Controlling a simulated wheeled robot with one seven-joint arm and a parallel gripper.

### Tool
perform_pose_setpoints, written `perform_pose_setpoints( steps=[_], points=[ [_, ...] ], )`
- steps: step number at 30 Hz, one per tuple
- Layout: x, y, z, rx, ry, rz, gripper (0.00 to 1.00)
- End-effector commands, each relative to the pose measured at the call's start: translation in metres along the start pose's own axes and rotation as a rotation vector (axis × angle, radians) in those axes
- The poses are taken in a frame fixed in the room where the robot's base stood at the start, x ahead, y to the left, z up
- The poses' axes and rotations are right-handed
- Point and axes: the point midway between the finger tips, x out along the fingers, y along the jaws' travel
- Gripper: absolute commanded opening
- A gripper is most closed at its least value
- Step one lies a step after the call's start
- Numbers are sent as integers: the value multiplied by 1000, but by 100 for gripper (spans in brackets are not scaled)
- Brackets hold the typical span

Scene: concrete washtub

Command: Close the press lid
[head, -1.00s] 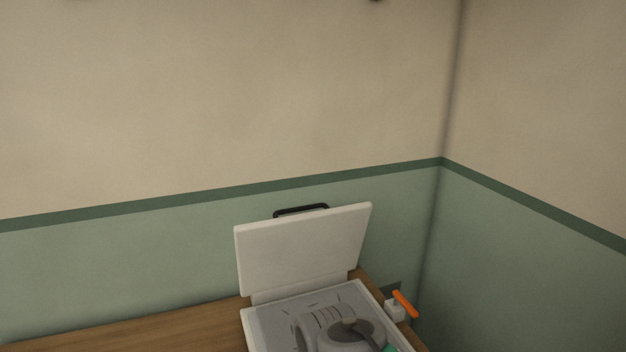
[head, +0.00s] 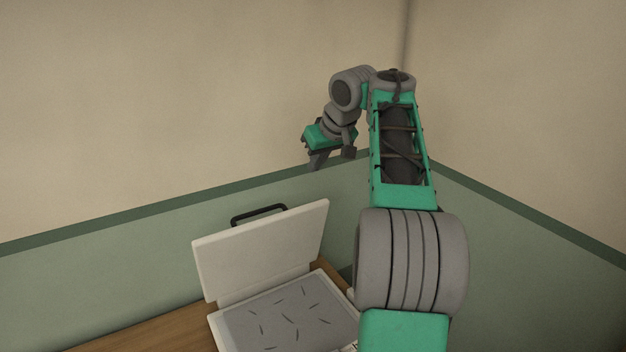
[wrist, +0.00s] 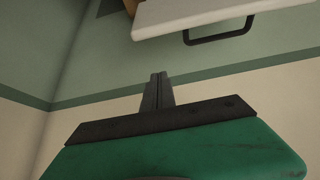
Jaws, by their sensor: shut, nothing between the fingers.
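The press lid (head: 262,250) is a white slab standing open, tilted up at the back of the press. A black handle (head: 258,214) is on its top edge; the handle also shows in the wrist view (wrist: 220,38) under the lid's edge (wrist: 200,14). The press base (head: 290,320) has a grey bed with several dark marks and lies open below the lid. My gripper (head: 331,160) is raised above and to the right of the lid, apart from it. In the wrist view its fingers (wrist: 158,90) are together with nothing between them.
The press stands on a wooden table (head: 150,335), with bare table to its left. A green and beige wall (head: 100,245) rises close behind, and a room corner is at the right. My arm covers the press's right side in the head view.

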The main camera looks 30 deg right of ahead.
Motion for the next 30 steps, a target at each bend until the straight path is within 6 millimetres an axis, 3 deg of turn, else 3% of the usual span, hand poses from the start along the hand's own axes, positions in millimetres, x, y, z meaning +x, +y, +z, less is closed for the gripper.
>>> perform_pose_setpoints(
  steps=[15, 21, 30],
  points=[
    [101, -1, 3, 0, 0, -1, 0],
    [86, -1, 33, 1, 2, 1, 0],
    [84, -1, 38, -1, 1, 0, 0]
  ],
)
